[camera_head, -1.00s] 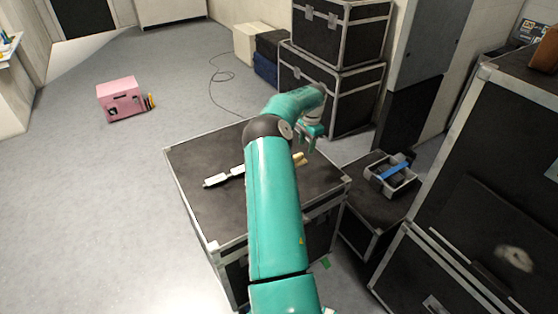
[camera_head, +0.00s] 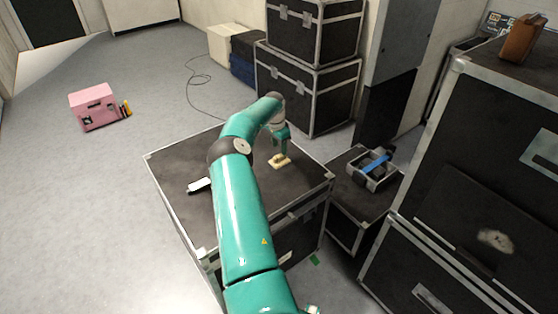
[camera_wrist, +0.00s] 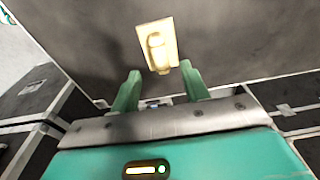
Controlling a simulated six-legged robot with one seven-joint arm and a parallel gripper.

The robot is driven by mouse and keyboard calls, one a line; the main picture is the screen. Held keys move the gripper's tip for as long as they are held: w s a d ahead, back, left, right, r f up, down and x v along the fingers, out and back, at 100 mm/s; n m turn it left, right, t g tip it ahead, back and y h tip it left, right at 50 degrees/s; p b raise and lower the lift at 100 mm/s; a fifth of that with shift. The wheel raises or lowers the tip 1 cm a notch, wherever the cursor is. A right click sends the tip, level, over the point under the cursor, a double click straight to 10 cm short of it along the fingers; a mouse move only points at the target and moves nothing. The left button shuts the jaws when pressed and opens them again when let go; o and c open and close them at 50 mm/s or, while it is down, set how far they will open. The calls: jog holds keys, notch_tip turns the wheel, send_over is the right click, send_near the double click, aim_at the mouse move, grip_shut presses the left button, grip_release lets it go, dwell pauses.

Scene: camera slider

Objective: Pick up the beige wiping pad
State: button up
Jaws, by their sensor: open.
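The beige wiping pad (camera_head: 280,162) lies on top of the black flight case (camera_head: 200,160) with metal edges, near its right part. It has a raised grip on its top. In the wrist view the pad (camera_wrist: 157,45) lies beyond the fingertips, roughly centred between them. My gripper (camera_head: 283,146) is just above the pad in the head view. In the wrist view my gripper (camera_wrist: 160,75) has its two green fingers apart with nothing between them. Whether a fingertip touches the pad cannot be told.
A lower case (camera_head: 350,205) to the right bears a grey frame with a blue bar (camera_head: 376,165). Stacked cases (camera_head: 310,90) stand behind. A pink box (camera_head: 94,106) is on open floor at left.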

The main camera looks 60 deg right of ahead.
aim_at(279, 155)
notch_tip(279, 155, down, 5)
jog(key=shift+d+f, duration=0.1)
jog(key=shift+d, duration=0.05)
grip_shut()
dwell(0.4)
